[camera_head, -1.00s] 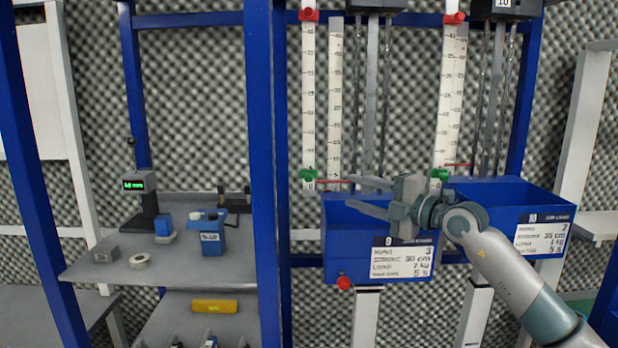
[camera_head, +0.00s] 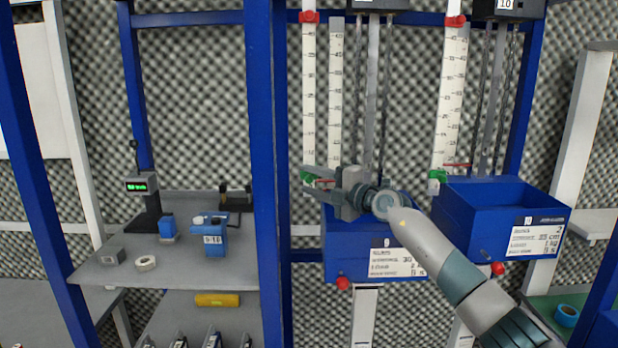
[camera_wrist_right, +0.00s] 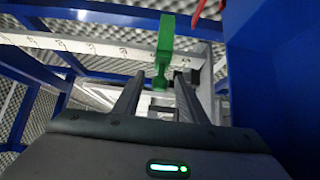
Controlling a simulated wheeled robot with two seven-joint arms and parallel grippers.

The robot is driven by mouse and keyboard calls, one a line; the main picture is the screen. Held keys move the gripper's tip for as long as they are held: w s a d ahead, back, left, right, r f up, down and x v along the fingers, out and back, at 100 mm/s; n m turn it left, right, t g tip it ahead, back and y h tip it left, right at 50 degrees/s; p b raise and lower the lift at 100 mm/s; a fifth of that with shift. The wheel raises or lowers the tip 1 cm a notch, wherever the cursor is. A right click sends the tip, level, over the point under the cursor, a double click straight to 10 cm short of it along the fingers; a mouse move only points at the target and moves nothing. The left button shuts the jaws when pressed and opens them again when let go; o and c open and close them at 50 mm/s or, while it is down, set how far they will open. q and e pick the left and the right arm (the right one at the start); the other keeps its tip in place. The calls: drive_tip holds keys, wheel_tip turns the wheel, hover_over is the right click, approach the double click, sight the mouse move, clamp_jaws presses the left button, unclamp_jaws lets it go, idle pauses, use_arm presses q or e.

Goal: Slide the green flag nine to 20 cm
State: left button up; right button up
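The green flag nine (camera_head: 309,178) sits near the bottom of the white scale (camera_head: 308,100) of the left station. It also shows in the right wrist view as a green block (camera_wrist_right: 166,42), with its lower end at the gap between the fingertips. My right gripper (camera_head: 305,179) reaches in from the right, its two fingers spread above and below the flag. In the right wrist view the gripper (camera_wrist_right: 159,84) is open, with clear gaps beside the flag; I see no firm contact. The fingers partly hide the flag in the head view. My left gripper is out of view.
Blue box nine (camera_head: 340,262) lies below my right gripper. Blue box ten (camera_head: 500,205) stands to the right, beside a second green flag (camera_head: 436,182) on its own scale (camera_head: 450,95). A blue post (camera_head: 262,150) rises to the left, before a grey shelf (camera_head: 180,270).

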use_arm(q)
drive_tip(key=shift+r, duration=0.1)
use_arm(e)
drive_tip(key=shift+w+a, duration=0.4)
clamp_jaws()
